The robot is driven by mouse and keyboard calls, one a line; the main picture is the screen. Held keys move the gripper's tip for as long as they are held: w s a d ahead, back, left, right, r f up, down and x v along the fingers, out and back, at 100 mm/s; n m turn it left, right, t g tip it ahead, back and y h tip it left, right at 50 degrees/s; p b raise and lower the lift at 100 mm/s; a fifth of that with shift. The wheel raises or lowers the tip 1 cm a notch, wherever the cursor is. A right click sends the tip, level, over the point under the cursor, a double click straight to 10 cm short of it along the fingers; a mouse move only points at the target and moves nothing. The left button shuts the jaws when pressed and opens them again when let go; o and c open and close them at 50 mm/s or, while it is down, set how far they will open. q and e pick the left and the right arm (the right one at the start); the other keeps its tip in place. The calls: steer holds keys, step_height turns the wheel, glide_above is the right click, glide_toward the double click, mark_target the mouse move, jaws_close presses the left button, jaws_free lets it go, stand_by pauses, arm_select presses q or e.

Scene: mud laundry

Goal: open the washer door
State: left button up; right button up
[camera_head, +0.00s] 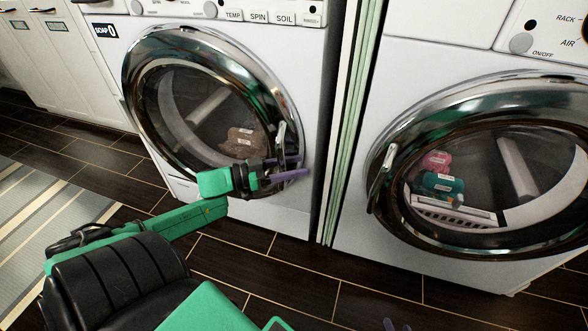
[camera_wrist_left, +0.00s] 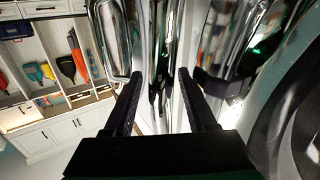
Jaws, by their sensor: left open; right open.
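The washer (camera_head: 318,60) is the white machine on the left, with TEMP, SPIN and SOIL labels. Its round glass door (camera_head: 200,110) has a wide chrome rim and looks closed. The door handle (camera_head: 282,140) is on the rim's right side. My left gripper (camera_head: 304,165) is open at the handle's lower end. In the left wrist view its two dark fingers (camera_wrist_left: 158,88) point at shiny chrome. I cannot tell whether the handle lies between them or touches them. Only the purple fingertips of my right gripper (camera_head: 397,326) show at the bottom edge, apart and empty.
A second white machine (camera_head: 350,200) with a similar chrome door (camera_head: 480,170) stands close on the right. Dark tiled floor (camera_head: 290,285) lies in front. A striped rug (camera_head: 40,230) and white cabinets (camera_head: 70,70) are at the left. Wall cubbies (camera_wrist_left: 50,70) show in the left wrist view.

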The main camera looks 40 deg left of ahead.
arm_select(q)
jaws_close()
stand_by(1.4)
